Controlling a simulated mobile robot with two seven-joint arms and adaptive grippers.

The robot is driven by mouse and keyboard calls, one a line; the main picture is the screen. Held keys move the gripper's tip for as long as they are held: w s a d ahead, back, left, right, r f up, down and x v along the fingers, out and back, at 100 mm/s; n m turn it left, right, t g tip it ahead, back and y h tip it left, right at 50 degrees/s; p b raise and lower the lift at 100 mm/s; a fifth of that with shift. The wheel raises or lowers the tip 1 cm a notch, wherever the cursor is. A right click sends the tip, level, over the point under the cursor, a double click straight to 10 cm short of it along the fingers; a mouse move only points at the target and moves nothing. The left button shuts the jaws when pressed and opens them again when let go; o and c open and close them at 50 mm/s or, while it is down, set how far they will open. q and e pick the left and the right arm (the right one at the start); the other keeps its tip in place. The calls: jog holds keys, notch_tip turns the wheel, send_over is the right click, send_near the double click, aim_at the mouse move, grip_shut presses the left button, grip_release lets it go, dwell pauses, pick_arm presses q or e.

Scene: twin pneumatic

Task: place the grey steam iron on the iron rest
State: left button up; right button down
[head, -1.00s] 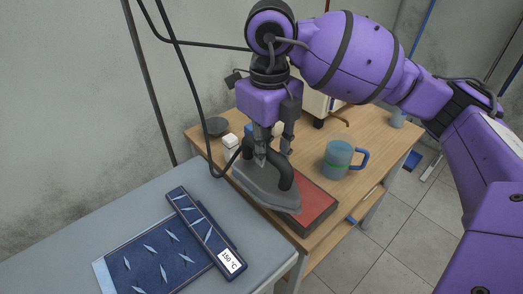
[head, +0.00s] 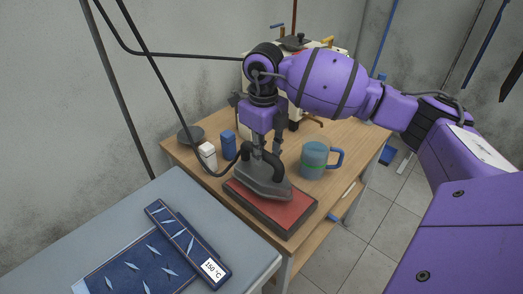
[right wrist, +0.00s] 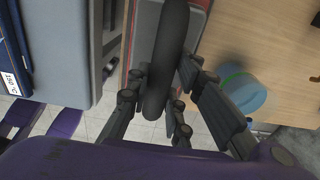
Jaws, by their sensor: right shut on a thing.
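The grey steam iron (head: 256,178) is over the red-topped iron rest (head: 290,213) on the wooden table, its sole roughly level. I cannot tell whether the sole touches the pad or hangs just above it. My right gripper (head: 264,150) is shut on the iron's black handle from above. In the right wrist view the dark handle (right wrist: 168,60) runs between the fingers, and the iron hides most of the red pad. A cord runs from the iron's rear up to the left. My left gripper is in neither view.
A blue-grey mug (head: 314,157) stands close to the right of the rest. A white bottle (head: 207,156), a blue bottle (head: 228,145) and a dark dish (head: 190,135) are at the left. The grey ironing board (head: 180,190) in front bears blue cloth (head: 135,265) and a 150 °C strip (head: 188,240).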

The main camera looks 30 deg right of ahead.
aim_at(264, 169)
jog(key=shift+w+d+f, duration=0.1)
jog(key=shift+w+f, duration=0.05)
jog(key=shift+f, duration=0.65)
jog(key=shift+w+d+f, duration=0.1)
jog(key=shift+w+f, duration=0.05)
jog(key=shift+f, duration=0.6)
jog(key=shift+f, duration=0.1)
jog(key=c, duration=1.6)
grip_release()
jog(key=shift+s+f, duration=0.1)
jog(key=shift+s, duration=0.1)
jog(key=shift+o, duration=0.2)
notch_tip(264, 169, up, 12)
jog(key=shift+r, duration=0.1)
